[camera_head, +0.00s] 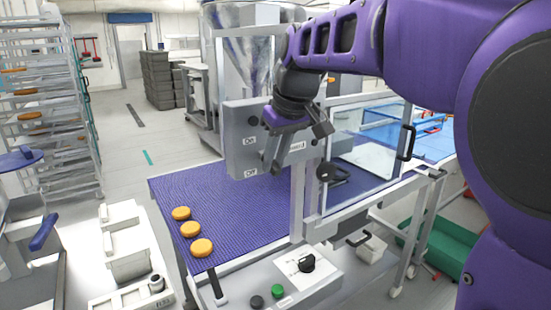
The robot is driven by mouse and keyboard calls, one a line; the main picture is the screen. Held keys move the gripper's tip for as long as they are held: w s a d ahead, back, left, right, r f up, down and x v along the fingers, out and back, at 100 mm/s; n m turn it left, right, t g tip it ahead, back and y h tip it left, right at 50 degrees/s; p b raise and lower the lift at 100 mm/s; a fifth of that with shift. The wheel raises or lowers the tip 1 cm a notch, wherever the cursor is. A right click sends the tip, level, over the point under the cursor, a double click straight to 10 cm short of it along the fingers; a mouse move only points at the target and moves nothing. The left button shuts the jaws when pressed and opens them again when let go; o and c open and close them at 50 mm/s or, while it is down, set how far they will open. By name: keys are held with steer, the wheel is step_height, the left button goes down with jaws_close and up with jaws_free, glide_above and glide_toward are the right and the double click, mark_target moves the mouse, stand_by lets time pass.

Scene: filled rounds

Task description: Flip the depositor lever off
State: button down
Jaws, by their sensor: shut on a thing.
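The depositor's grey control box (240,140) stands at the middle of the view, below a clear hopper (235,45). My gripper (292,150) reaches down from the upper right to the front of this box. It is shut on the depositor lever, which is largely hidden by the fingers and wrist. The lever's exact angle between On and Off cannot be told.
A blue conveyor belt (225,205) runs below, with orange rounds (190,229) at its left edge. A clear guard door (365,150) and a black knob (327,172) are close right of my gripper. A switch panel (270,285) is in front.

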steer(key=shift+f+b, duration=0.15)
steer(key=shift+b, duration=0.15)
steer(key=shift+f+t+b, duration=0.3)
steer(key=shift+b, duration=0.65)
steer(key=shift+t+y+b, duration=0.3)
steer(key=shift+y+b, duration=0.1)
steer(key=shift+b, duration=0.4)
steer(key=shift+r, duration=0.15)
steer(key=c, duration=0.8)
jaws_free()
steer(key=shift+o, duration=0.2)
steer(key=shift+r, duration=0.1)
